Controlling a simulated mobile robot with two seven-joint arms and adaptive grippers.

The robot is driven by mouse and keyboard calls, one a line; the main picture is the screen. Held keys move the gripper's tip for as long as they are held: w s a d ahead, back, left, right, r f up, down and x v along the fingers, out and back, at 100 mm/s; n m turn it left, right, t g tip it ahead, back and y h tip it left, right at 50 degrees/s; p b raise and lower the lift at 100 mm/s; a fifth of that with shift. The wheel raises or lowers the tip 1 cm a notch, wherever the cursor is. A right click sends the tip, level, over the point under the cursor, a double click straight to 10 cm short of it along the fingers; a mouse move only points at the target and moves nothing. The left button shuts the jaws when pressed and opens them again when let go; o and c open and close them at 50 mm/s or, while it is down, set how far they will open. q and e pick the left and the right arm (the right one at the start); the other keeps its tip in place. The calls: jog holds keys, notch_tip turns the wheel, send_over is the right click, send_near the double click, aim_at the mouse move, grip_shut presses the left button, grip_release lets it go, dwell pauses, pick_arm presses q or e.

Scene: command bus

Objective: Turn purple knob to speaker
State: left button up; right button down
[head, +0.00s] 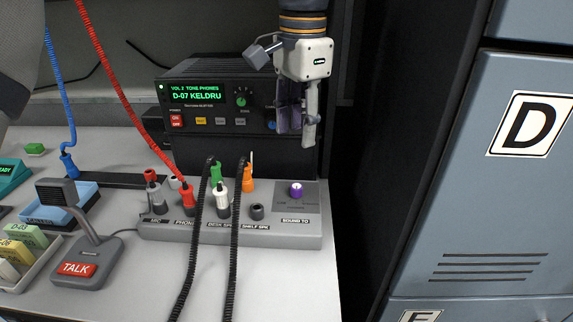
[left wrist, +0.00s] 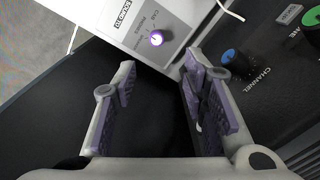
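The purple knob (head: 296,190) stands on the "SOUND TO" panel at the right end of the grey jack box (head: 285,228). It also shows in the left wrist view (left wrist: 157,38), where "CAB" and "PHONES" lettering is beside it. A pale mark is on its top, but I cannot tell which label it points to. My left gripper (head: 297,138) points down above and behind the knob, in front of the radio's right end. In the left wrist view its purple-padded fingers (left wrist: 158,68) are apart and empty, with the knob beyond their tips. My right gripper is not in view.
The black radio (head: 215,110) with a blue channel knob (left wrist: 230,57) stands close behind the gripper. Black cords (head: 237,240) and several coloured plugs (head: 188,195) crowd the box left of the knob. A talk microphone (head: 75,265) stands at left. Blue lockers (head: 490,200) are at right.

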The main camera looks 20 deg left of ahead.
aim_at(297, 186)
pick_arm(q)
notch_tip(297, 186, down, 12)
jog(key=shift+s+d+r, duration=0.1)
jog(key=shift+s, duration=0.05)
grip_shut()
